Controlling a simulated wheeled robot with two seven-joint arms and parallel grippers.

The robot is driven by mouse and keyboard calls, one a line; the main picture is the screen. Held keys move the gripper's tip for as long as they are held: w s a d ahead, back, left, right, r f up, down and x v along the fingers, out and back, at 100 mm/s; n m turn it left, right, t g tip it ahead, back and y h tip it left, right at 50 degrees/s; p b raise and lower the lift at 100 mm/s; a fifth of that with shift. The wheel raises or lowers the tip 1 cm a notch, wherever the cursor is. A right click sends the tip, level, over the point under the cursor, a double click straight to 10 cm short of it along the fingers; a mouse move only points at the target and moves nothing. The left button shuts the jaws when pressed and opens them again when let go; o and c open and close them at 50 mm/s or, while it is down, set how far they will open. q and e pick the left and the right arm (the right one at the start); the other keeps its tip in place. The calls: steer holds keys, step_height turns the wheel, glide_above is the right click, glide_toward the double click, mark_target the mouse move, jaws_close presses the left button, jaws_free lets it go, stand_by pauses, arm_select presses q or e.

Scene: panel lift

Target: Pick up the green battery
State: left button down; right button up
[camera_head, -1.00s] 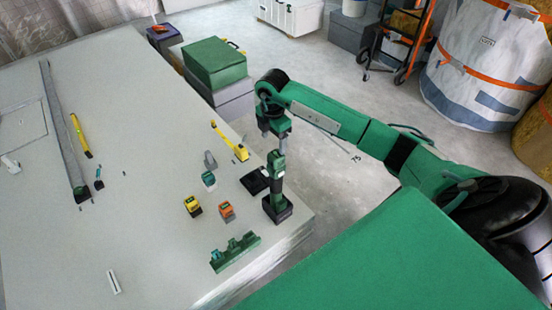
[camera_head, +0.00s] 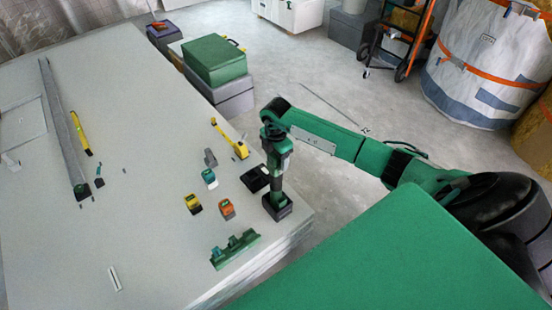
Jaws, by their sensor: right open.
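The green battery (camera_head: 209,178) is a small block with a teal-green top and a lighter lower part. It stands on the pale stacked panels (camera_head: 130,220), left of a black charger-like block. My right gripper (camera_head: 277,168) points down near the panels' right edge, to the right of the battery and apart from it. It is open, though its fingers are small and hard to make out. Just below it stands a dark tool with a black base (camera_head: 277,206), which it overlaps in the picture; I cannot tell whether they touch. My left gripper is not in view.
A yellow battery (camera_head: 193,204) and an orange one (camera_head: 227,209) stand in front of the green one. A black block (camera_head: 254,179), a grey piece (camera_head: 210,158), a yellow tool (camera_head: 231,140) and a green rack (camera_head: 235,250) are close by.

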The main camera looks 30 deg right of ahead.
steer(key=c, duration=1.2)
steer(key=shift+o, duration=0.2)
steer(key=shift+r, duration=0.1)
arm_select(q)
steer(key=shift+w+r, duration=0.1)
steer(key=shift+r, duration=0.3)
arm_select(e)
step_height(320, 180, up, 20)
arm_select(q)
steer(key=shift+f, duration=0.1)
